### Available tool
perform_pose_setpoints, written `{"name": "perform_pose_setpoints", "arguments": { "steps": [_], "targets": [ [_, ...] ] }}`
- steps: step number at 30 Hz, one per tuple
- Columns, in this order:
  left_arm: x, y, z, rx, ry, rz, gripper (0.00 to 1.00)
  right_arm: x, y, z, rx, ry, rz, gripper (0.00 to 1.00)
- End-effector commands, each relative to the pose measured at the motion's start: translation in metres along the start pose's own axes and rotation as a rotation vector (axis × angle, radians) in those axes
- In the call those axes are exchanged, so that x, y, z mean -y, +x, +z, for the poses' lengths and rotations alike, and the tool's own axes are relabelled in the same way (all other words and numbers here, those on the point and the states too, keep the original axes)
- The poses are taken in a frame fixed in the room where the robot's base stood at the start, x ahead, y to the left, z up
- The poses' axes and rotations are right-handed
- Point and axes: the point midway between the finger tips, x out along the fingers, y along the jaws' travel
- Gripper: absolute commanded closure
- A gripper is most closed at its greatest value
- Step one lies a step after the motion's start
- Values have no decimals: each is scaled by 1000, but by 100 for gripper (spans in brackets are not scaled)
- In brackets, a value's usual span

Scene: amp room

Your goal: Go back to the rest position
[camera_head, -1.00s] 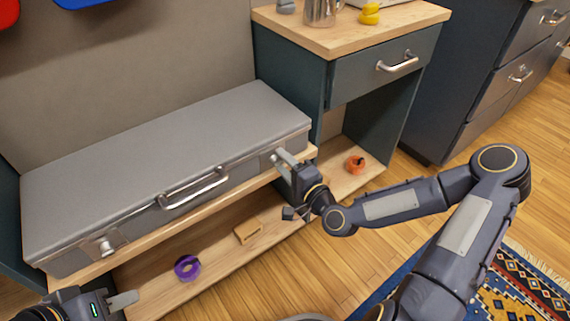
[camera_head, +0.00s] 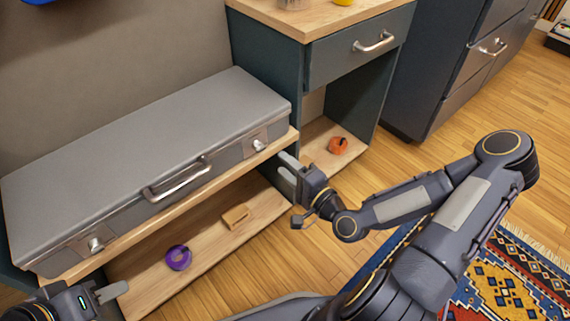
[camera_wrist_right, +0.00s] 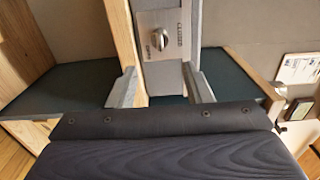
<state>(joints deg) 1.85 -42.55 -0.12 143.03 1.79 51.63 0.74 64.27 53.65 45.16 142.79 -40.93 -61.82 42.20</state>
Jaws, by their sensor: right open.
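My right gripper (camera_head: 291,172) is open and empty in the head view. It is just off the front right corner of a closed grey metal case (camera_head: 140,140). In the right wrist view my right gripper (camera_wrist_right: 160,88) has its two fingers apart, with the case's latch plate (camera_wrist_right: 165,25) beyond them and nothing held. My left gripper (camera_head: 108,293) is at the bottom left corner of the head view, near the case's left front. Only part of it shows, so its jaw state is unclear.
The case lies on a wooden shelf (camera_head: 180,218). The lower shelf holds a purple ring (camera_head: 178,257) and a small wooden block (camera_head: 236,216). An orange object (camera_head: 338,145) is under the drawer unit (camera_head: 360,45). Wooden floor (camera_head: 440,135) and a patterned rug (camera_head: 510,285) are at right.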

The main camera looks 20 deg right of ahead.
Motion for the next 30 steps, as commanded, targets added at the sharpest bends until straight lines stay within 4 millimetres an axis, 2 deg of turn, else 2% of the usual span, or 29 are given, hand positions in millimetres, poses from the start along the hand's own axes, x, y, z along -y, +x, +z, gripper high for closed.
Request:
{"name": "perform_pose_setpoints", "arguments": {
  "steps": [11, 16, 18, 21, 26, 30],
  "targets": [
    [0, 0, 0, 0, 0, 0, 64, -4, 1, 5, 31, -46, 40, 55],
    [0, 0, 0, 0, 0, 0, 64, -28, -4, 21, 185, -311, 269, 55],
    [0, 0, 0, 0, 0, 0, 64, -38, -14, 21, 252, -457, 401, 55],
    [0, 0, 0, 0, 0, 0, 64, -42, -32, 12, 321, -642, 577, 55],
    [0, 0, 0, 0, 0, 0, 64, -20, -68, -8, 372, -848, 802, 55],
    [0, 0, 0, 0, 0, 0, 64, 15, -104, -11, 395, -929, 921, 55]
  ]
}}
